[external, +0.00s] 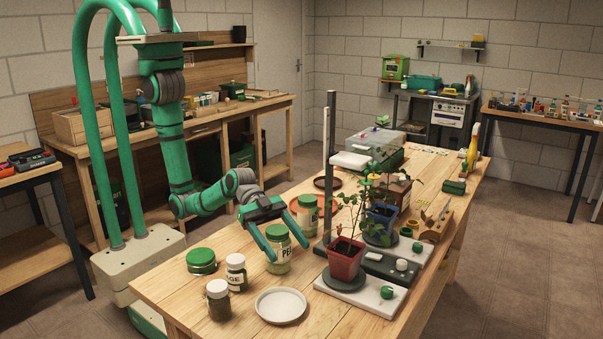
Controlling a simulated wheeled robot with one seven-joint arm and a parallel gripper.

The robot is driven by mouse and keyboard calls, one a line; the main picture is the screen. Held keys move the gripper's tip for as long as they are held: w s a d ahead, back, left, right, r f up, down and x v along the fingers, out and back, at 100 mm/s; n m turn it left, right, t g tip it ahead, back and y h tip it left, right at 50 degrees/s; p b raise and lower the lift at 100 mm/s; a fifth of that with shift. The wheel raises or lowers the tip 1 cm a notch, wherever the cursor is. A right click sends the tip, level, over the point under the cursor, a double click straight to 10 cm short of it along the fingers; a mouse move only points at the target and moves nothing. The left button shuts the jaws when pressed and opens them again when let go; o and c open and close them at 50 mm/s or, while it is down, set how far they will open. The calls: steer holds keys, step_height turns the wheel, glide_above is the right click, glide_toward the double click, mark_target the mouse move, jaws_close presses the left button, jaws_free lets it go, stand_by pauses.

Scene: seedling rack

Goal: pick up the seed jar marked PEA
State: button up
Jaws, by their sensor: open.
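The seed jar marked PEA (284,254) is a clear jar with a green lid and a pale label, upright on the wooden table. My gripper (289,250) is open, reaching down at this jar. One green finger crosses in front of the jar's left side, and the other is at its right. The jar shows between the fingers; I cannot tell whether either touches it. The finger hides part of the label.
Another green-lidded jar (308,211) stands close behind, right of my gripper. A potted seedling (345,262) is to the right.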

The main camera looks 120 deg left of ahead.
steer(key=shift+c, duration=0.4)
steer(key=c, duration=1.7)
